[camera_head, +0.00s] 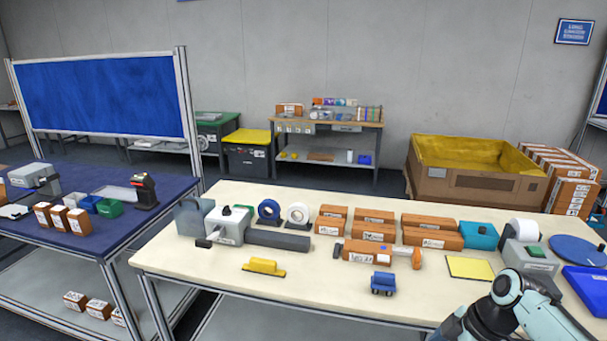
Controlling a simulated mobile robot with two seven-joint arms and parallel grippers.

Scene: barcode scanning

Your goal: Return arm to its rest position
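My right arm (507,290) shows at the lower right, over the front right part of the cream table (215,275). Its pale shell and dark joints run out of the bottom edge, and its gripper is not visible. My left arm and gripper are out of view. A brown labelled box (367,251) lies near the middle of the table. An orange-ended tool (415,258) lies at its right end; I cannot tell if they touch. Several more brown boxes (373,231) stand behind it.
A yellow block (263,266), a small blue item (382,284) and a yellow pad (470,268) lie towards the table front. A grey machine (529,259) and blue tray (585,278) crowd the right. A blue-topped table (100,243) stands left. The front middle is mostly clear.

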